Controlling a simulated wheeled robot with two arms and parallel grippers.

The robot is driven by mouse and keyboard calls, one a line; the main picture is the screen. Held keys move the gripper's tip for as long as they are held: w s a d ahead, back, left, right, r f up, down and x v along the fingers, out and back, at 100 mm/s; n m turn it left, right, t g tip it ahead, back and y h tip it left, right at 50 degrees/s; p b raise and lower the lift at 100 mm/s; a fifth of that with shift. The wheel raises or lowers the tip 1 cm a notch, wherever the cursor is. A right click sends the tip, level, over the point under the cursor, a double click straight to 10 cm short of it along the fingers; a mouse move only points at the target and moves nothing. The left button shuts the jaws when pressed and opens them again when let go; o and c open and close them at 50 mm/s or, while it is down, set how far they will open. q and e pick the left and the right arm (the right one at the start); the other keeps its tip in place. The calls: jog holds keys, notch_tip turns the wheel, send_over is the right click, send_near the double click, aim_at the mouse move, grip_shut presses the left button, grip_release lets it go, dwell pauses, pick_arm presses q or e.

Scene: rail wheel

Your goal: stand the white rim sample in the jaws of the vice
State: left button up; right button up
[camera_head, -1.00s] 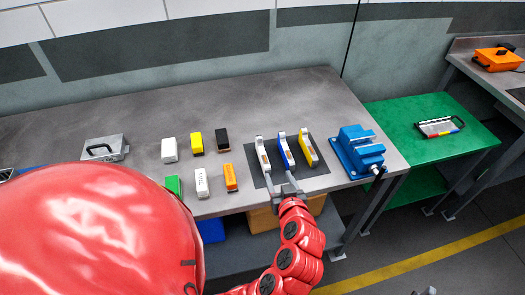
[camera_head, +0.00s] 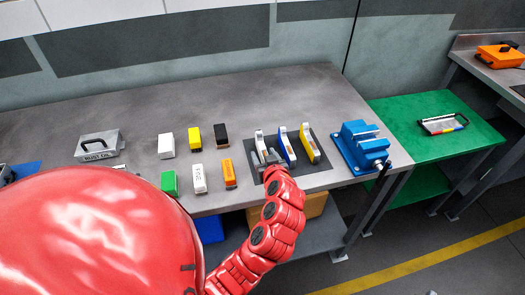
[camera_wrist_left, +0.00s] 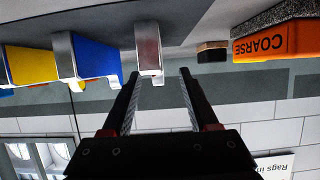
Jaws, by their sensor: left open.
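The white rim sample (camera_head: 260,143) stands on a dark mat near the front of the grey bench, left of a blue sample (camera_head: 287,147) and a yellow one (camera_head: 309,144). My left gripper (camera_head: 267,160) is open and empty, at the near end of the white sample. In the left wrist view the picture is upside down; the white sample (camera_wrist_left: 149,48) lines up with the gap between the fingertips (camera_wrist_left: 160,76). I cannot tell whether it is between them in depth. The blue vice (camera_head: 362,148) stands at the bench's right end, its jaws empty.
White, yellow, black, green and orange blocks stand left of the mat (camera_head: 322,178). The orange one is marked COARSE (camera_wrist_left: 262,45). A grey metal box (camera_head: 100,146) is farther left. A green table (camera_head: 395,110) stands to the right. The back of the bench is clear.

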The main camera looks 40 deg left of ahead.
aim_at(263, 149)
pick_arm(q)
jog(key=p+x, duration=0.3)
jog(key=x, duration=0.1)
jog(key=shift+w, duration=0.35)
jog(key=shift+w+a+f, duration=0.15)
jog(key=shift+f, duration=0.05)
grip_shut()
jog(key=shift+r, duration=0.1)
dwell(0.9)
